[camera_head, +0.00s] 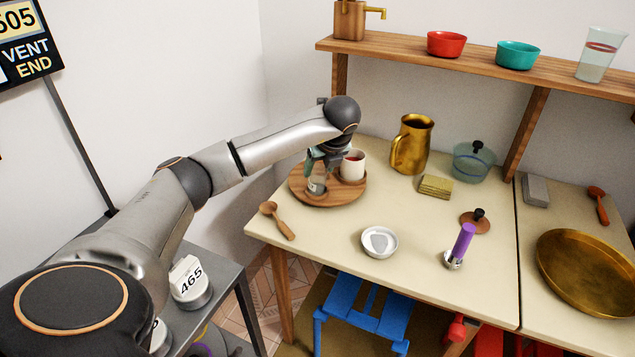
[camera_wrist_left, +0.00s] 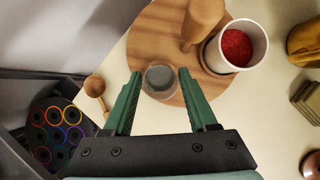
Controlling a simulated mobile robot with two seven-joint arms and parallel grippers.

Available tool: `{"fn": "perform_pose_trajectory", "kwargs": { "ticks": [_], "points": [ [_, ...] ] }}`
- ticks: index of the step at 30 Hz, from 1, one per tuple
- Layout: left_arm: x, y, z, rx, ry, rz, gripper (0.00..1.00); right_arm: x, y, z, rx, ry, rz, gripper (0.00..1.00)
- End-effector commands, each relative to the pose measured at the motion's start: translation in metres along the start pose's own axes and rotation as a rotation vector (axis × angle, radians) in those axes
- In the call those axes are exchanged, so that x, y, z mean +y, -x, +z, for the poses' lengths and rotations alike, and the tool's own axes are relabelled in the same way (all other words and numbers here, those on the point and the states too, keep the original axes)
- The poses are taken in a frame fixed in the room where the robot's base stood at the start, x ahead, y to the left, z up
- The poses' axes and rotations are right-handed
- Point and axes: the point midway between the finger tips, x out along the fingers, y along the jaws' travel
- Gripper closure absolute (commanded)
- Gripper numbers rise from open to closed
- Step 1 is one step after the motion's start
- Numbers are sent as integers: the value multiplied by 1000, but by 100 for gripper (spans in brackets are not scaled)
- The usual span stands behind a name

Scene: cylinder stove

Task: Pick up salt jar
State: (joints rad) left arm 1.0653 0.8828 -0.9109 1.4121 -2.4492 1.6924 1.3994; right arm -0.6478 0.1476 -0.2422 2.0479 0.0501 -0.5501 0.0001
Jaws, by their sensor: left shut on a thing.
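The salt jar (camera_head: 317,187), a small clear glass jar, is at the front left of the round wooden tray (camera_head: 345,198). My left gripper (camera_head: 318,168) reaches down over it from above and is shut on it. In the left wrist view the jar (camera_wrist_left: 160,82) lies between the green fingertips of my left gripper (camera_wrist_left: 160,76), over the tray (camera_wrist_left: 155,35). I cannot tell whether the jar's base touches the tray. My right gripper is not in view.
A white cup with red contents (camera_head: 352,166) stands close beside the jar on the tray. A wooden shaker (camera_wrist_left: 203,20) is near it. A wooden spoon (camera_head: 278,221), white dish (camera_head: 380,242) and brass pitcher (camera_head: 411,147) are on the table. A shelf (camera_head: 480,63) is above.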

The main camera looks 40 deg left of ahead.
Motion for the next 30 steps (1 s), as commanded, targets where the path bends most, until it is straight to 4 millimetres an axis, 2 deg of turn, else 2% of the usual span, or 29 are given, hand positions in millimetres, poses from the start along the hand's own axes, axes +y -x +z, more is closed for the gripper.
{"fn": "perform_pose_trajectory", "kwargs": {
  "ticks": [2, 11, 25, 30],
  "points": [
    [0, 0, 0, 0, 0, -1, 66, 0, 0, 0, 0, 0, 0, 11],
    [0, 0, 0, 0, 0, -1, 100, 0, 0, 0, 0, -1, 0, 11],
    [0, 1, 0, -1, 1, -1, 100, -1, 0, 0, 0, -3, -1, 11],
    [0, 7, 4, -1, 2, -2, 100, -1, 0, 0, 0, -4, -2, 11]
  ]
}}
